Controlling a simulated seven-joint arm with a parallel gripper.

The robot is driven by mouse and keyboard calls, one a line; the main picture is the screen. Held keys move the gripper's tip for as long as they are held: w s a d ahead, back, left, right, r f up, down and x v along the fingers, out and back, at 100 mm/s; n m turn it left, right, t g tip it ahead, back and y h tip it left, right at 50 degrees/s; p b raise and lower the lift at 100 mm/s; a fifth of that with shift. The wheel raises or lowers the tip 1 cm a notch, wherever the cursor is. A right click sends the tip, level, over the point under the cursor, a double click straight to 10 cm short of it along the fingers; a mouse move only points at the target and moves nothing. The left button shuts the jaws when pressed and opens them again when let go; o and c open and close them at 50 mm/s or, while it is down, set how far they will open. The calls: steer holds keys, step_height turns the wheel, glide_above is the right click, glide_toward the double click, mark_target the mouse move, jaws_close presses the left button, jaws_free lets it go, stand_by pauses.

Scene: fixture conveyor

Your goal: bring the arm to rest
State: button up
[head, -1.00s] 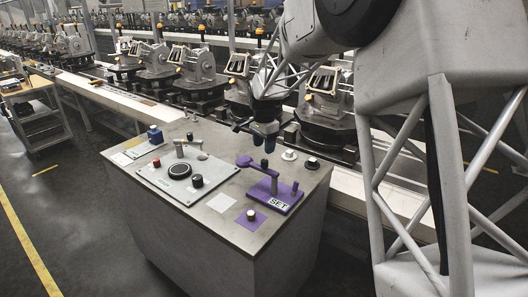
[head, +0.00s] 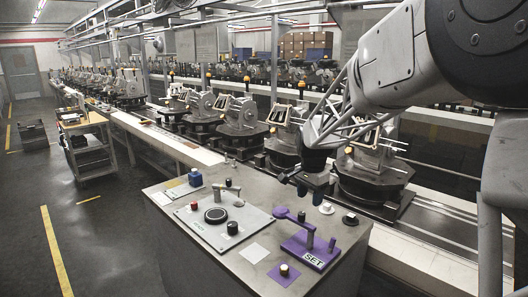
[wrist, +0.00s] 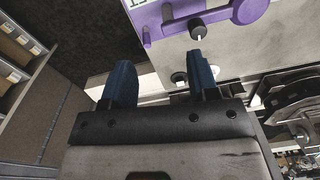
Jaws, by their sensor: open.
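My gripper (head: 314,187) hangs above the far edge of a grey console (head: 219,267), its two blue fingers apart and empty. In the wrist view my gripper (wrist: 161,78) shows a clear gap between the fingers. A purple lever fixture (head: 306,252) marked SET stands on the console, just nearer than the gripper. Its purple arm (head: 287,214) points left and also shows at the top of the wrist view (wrist: 205,22). The fingers appear apart from it.
A black-and-white knob (head: 350,219) and a white knob (head: 326,208) sit close to the gripper. A conveyor with several machine fixtures (head: 240,118) runs behind.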

steer(key=s+d+r+n+t, duration=0.1)
steer(key=s+n, duration=0.4)
steer(key=s, duration=1.5)
steer(key=s+d+r+n+t, duration=0.1)
steer(key=s+n, duration=0.4)
steer(key=s, duration=1.6)
steer(key=shift+s+d, duration=0.25)
steer(key=shift+d, duration=0.6)
steer(key=shift+r, duration=0.1)
